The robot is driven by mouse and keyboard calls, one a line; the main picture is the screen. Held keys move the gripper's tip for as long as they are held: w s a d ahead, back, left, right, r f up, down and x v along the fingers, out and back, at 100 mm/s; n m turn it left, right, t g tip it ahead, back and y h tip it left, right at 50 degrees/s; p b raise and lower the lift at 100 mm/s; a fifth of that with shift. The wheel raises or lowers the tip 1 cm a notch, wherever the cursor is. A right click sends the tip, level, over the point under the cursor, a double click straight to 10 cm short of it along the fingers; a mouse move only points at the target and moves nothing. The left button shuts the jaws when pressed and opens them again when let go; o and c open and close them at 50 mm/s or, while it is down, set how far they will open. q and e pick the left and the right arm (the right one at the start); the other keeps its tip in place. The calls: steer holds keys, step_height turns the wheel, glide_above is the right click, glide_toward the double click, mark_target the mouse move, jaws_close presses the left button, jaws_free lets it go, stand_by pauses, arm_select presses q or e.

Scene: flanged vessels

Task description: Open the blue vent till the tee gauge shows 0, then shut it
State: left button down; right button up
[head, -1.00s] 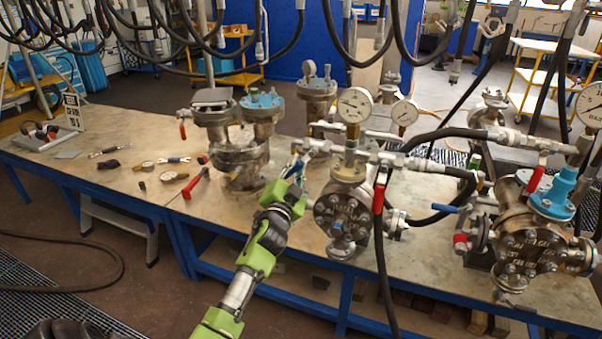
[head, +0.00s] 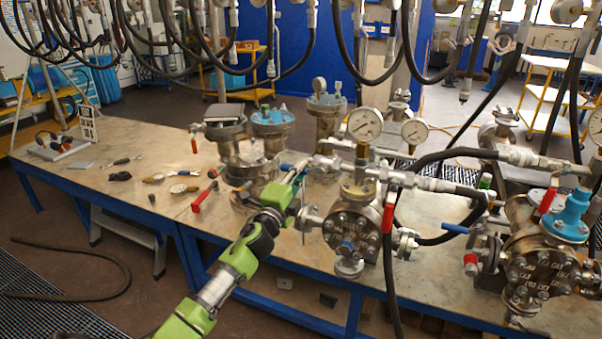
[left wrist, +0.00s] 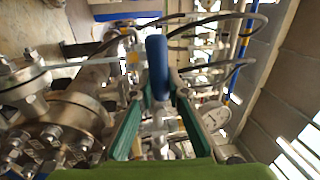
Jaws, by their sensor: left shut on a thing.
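The blue vent handle shows in the left wrist view (left wrist: 157,60), between my left gripper's green fingers (left wrist: 157,105), which are shut on it. In the head view my left gripper (head: 292,187) is at the left side of the middle flanged vessel (head: 352,232), and the blue handle's end (head: 286,167) shows just beyond the fingers. A round white gauge (head: 365,123) stands on the tee above this vessel, and a second gauge (head: 414,131) is to its right. Their needle readings are too small to tell. My right gripper is not in view.
A red-handled valve lever (head: 389,212) and black hoses (head: 440,160) are right of the gauge. Another vessel with a blue cap (head: 568,214) is at the right. Loose tools, including a red-handled one (head: 204,197), lie on the bench left of my arm. Hoses hang overhead.

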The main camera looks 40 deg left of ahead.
arm_select(q)
steer(key=shift+r+m, duration=0.15)
steer(key=shift+m, duration=0.25)
steer(key=c, duration=2)
jaws_free()
steer(key=shift+o, duration=0.2)
steer(key=v, duration=1.2)
